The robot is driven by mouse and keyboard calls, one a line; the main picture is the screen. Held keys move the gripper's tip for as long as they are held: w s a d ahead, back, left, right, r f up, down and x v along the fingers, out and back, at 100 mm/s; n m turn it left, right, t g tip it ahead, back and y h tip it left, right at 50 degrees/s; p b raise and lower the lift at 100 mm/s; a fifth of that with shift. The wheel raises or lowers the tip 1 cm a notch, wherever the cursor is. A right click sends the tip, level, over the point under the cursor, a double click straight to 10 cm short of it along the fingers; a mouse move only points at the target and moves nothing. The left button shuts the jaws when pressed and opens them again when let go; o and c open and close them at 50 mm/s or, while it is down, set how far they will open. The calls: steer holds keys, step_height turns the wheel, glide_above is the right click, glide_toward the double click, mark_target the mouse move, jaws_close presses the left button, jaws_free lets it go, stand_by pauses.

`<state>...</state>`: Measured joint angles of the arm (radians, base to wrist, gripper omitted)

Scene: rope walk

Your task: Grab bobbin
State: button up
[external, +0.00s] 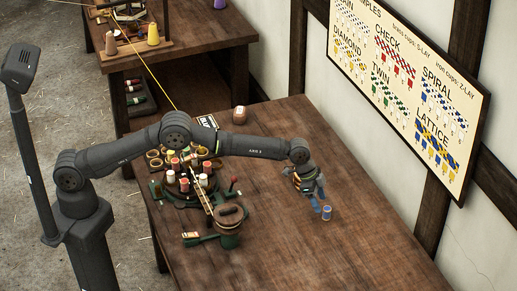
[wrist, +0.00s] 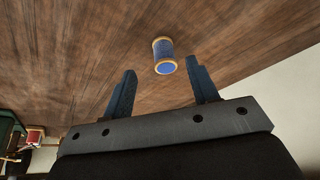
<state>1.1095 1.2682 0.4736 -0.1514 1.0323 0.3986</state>
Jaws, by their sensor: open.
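A small blue bobbin with yellowish ends (external: 326,212) stands on the bare wooden table, to the right of the braiding machine. My gripper (external: 320,206) is open and empty, just above and to the left of the bobbin in the external view. In the wrist view the bobbin (wrist: 164,55) lies beyond the tips of my open fingers (wrist: 162,72), roughly centred between them. Its blue winding and pale yellow rims show clearly there. The fingers do not appear to touch it.
A green braiding machine (external: 168,193) with several red and white bobbins stands on the table to the left, under my arm. A brown round pot-like part (external: 230,214) sits at its front. The table around the blue bobbin is clear. A sample board (external: 405,85) hangs on the wall.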

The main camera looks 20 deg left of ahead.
mark_target(324, 208)
steer(key=shift+w+x, duration=0.15)
steer(key=shift+x, duration=1.15)
steer(key=shift+w+x, duration=0.1)
steer(key=shift+x, duration=1.25)
steer(key=shift+d+r, duration=0.1)
steer(key=shift+r, duration=0.05)
steer(key=c, duration=1)
